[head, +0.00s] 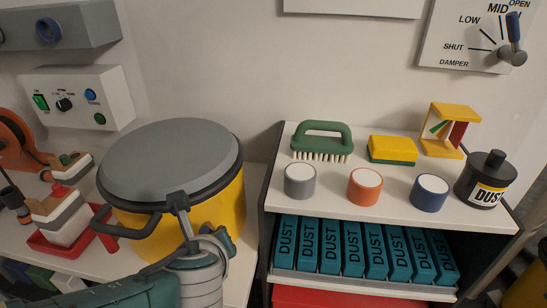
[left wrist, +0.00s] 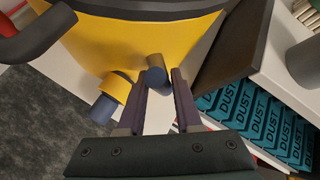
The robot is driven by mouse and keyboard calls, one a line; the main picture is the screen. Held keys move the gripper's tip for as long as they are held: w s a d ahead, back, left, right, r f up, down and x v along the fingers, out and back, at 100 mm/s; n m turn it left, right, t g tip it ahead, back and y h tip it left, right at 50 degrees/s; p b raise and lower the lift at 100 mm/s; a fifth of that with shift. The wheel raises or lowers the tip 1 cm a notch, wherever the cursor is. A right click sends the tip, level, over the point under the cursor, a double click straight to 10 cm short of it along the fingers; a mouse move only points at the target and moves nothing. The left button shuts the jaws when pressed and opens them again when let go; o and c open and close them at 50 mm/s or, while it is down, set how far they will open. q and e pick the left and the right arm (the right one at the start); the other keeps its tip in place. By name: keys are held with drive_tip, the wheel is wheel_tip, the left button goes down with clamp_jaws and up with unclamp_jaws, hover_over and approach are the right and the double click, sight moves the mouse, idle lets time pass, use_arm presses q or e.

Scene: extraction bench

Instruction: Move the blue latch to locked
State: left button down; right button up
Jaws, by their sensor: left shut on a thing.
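The blue latch (left wrist: 156,76) is a short rounded peg on the side of the yellow drum (left wrist: 140,35), and shows between my left fingertips in the left wrist view. My left gripper (left wrist: 157,84) is shut on it. In the head view the drum (head: 228,205) has a grey round lid (head: 170,160) and stands on the bench at centre left. There my left arm reaches its front side from below, and a bit of blue (head: 226,240) shows beside the arm; the fingertips are mostly hidden. My right gripper is in neither view.
A yellow stub with a blue end (left wrist: 108,98) sits left of the latch. A black drum handle (head: 130,228) sticks out at the left. A shelf (head: 390,212) with a green brush (head: 322,140), several round pots and teal DUST boxes (head: 350,248) stands close on the right.

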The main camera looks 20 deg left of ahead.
use_arm(q)
drive_tip(key=shift+f, duration=0.1)
drive_tip(key=c, duration=0.7)
unclamp_jaws()
drive_tip(key=shift+w+d, duration=0.1)
drive_tip(key=shift+w, duration=0.05)
drive_tip(key=shift+r, duration=0.2)
drive_tip(key=shift+s+d+r+p, duration=0.15)
drive_tip(key=shift+s+r+p, duration=0.15)
drive_tip(key=shift+p, duration=0.15)
drive_tip(key=p+v, duration=0.4)
drive_tip(key=v, duration=0.5)
drive_tip(key=shift+f+p, duration=0.1)
drive_tip(key=shift+p, duration=0.3)
